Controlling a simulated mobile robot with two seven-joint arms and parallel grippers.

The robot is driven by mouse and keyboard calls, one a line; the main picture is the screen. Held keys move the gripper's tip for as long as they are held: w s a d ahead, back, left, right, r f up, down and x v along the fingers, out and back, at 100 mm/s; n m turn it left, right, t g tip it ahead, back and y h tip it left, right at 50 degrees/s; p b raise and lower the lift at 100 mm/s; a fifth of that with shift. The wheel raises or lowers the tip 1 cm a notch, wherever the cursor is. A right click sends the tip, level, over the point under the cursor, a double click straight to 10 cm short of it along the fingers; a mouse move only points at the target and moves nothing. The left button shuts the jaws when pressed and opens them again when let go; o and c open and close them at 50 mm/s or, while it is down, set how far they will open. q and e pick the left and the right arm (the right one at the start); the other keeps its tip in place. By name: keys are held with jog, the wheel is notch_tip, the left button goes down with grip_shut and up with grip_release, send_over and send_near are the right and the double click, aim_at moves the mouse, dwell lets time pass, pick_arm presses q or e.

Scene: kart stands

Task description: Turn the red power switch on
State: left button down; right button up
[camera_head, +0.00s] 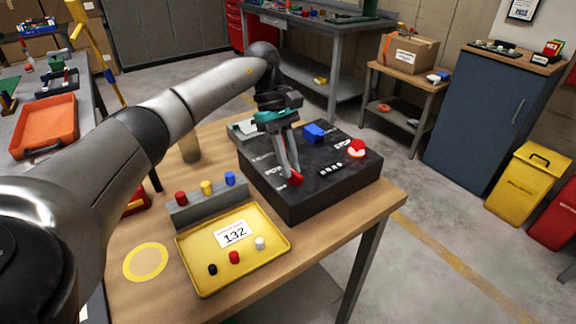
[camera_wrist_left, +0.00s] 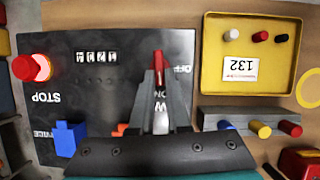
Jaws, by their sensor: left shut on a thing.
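The red power switch (camera_head: 296,178) is a small red lever near the front left edge of the black control box (camera_head: 262,183). It also shows in the left wrist view (camera_wrist_left: 158,62), with an OFF mark beside it and part of an ON mark between the fingers. My left gripper (camera_head: 289,174) points down at the box and is shut on the lever, whose red tip sticks out between the fingertips (camera_wrist_left: 158,74). The fingers hide the lever's lower part, so I cannot tell its switched position. My right gripper is not in view.
A blue knob (camera_head: 314,132) and a red STOP button (camera_head: 357,148) stand on the same box, behind and right of the fingers. A grey rack (camera_head: 205,208) with coloured pegs and a yellow tray (camera_head: 190,279) lie close in front and left.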

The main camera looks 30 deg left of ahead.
pick_arm(q)
jog(key=shift+w+m, duration=0.1)
jog(key=shift+m, duration=0.4)
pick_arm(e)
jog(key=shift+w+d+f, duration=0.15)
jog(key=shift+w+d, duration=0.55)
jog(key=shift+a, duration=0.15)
pick_arm(q)
jog(key=c, duration=0.9)
grip_release()
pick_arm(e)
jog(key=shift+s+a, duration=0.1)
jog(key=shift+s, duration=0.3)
